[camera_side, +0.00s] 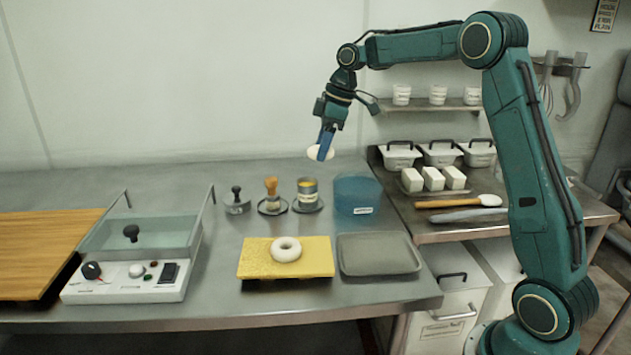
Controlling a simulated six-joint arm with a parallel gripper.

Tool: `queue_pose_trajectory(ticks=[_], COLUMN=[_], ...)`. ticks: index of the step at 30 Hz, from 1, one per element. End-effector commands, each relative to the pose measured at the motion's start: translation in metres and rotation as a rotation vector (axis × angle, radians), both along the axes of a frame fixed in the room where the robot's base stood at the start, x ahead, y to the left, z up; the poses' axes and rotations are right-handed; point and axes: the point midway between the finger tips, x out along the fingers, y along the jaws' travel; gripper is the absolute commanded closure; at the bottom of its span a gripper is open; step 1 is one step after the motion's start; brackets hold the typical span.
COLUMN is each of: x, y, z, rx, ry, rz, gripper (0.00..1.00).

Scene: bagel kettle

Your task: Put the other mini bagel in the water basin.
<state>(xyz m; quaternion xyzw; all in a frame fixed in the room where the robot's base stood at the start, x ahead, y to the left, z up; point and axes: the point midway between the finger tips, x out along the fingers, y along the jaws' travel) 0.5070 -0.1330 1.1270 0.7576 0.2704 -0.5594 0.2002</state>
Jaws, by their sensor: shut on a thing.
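My gripper (325,147) is raised above the back of the counter, its blue fingers pointing down and shut on a white mini bagel (314,153). The fingers hide part of this bagel. Another white mini bagel (286,243) lies flat on a yellow board (252,262) at the middle of the counter. A blue, see-through tub (357,193) with a white label stands at the back, below and to the right of my gripper; it looks like the water basin. I cannot make out what is inside it. The held bagel is clear of the tub.
A grey tray (379,268) lies right of the yellow board. A brush (271,190), a tin (308,190) and a small knobbed pot (237,201) stand left of the tub. A glass-sided kettle (140,236) with a control panel is at left. Lidded containers (399,156) stand at right.

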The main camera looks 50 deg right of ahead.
Motion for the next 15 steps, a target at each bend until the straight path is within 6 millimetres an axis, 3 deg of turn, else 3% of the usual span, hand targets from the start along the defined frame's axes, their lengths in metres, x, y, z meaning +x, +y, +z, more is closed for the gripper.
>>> queue_pose_trajectory(ticks=[9,15], x=[-0.012,-0.023], y=[-0.084,-0.123], z=[-0.023,-0.034], rx=[0.0,0.001], ry=[0.003,0.002], rz=[-0.006,-0.002], gripper=[0.61,0.61])
